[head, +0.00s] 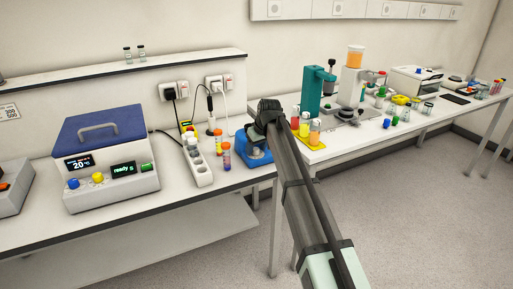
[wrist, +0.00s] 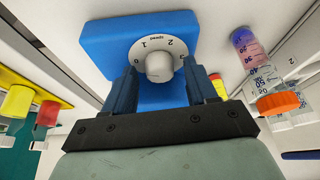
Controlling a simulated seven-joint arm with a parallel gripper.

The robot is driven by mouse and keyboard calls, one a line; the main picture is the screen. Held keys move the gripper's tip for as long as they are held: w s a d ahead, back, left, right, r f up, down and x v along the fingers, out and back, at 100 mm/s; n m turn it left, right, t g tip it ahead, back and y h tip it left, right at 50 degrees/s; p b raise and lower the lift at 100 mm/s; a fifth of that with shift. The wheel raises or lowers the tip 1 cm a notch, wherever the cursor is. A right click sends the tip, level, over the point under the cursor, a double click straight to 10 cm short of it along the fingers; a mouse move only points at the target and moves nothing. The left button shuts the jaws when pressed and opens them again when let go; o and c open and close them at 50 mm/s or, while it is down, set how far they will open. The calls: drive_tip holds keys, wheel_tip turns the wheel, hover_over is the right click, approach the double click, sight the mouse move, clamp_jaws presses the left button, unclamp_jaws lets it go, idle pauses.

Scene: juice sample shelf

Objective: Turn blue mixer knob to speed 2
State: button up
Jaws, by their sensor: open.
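The blue mixer (head: 262,179) stands on the bench at its right end in the head view, partly hidden by my arm. In the wrist view the blue mixer (wrist: 103,45) fills the upper middle. Its round white dial (wrist: 151,41) carries the numbers 0 to 3. A light grey knob (wrist: 159,67) sits at the dial's centre; I cannot tell which number it points to. My gripper (wrist: 160,76) is open, with one finger on each side of the knob; contact is unclear. In the head view my gripper (head: 266,122) is above the mixer.
A tube with an orange cap (wrist: 279,103) is at the right in the wrist view. Juice bottles (head: 315,132) stand on a yellow tray on the neighbouring bench.

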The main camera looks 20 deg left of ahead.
drive_tip(key=c, duration=1)
drive_tip(key=shift+m, duration=0.3)
drive_tip(key=m+t+h, duration=0.1)
drive_tip(key=m, duration=0.1)
drive_tip(key=shift+s+a+m, duration=0.1)
drive_tip(key=shift+m, duration=0.2)
drive_tip(key=shift+m+h, duration=0.8)
drive_tip(key=shift+m, duration=1.4)
drive_tip(key=shift+t, duration=0.3)
